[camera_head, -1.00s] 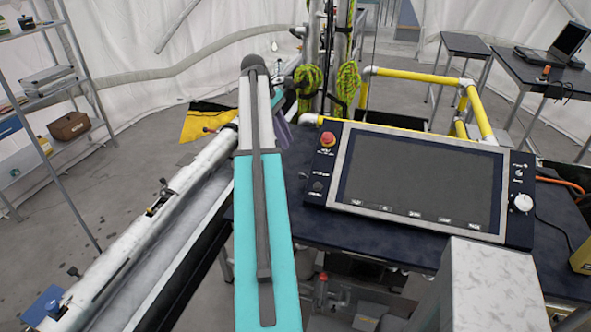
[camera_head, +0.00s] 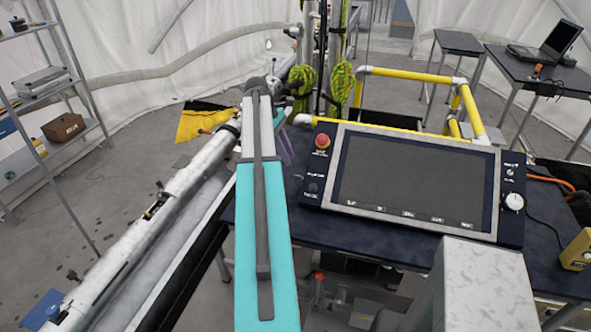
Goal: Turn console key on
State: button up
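The console (camera_head: 411,182) is a dark panel with a wide blank screen, tilted on a dark table. A red push button (camera_head: 322,141) is at its upper left. A small dark round fitting (camera_head: 313,188) sits below that button; I cannot tell whether it is the key. A white knob (camera_head: 513,202) is on the right side, with small dark fittings above it. My teal and white arm link stretches upward left of the console, apart from it in the picture. My gripper cannot be made out beyond the link's far end.
Yellow rails (camera_head: 460,95) stand behind the console. A long white tube (camera_head: 165,205) runs along the left. Green ropes (camera_head: 341,80) hang on poles behind. A laptop (camera_head: 548,42) is on a back table. A yellow box (camera_head: 577,250) lies at the right edge.

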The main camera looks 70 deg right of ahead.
aim_at(299, 178)
jog(key=shift+p+x, duration=1.3)
jog(key=shift+x, duration=2.65)
grip_shut()
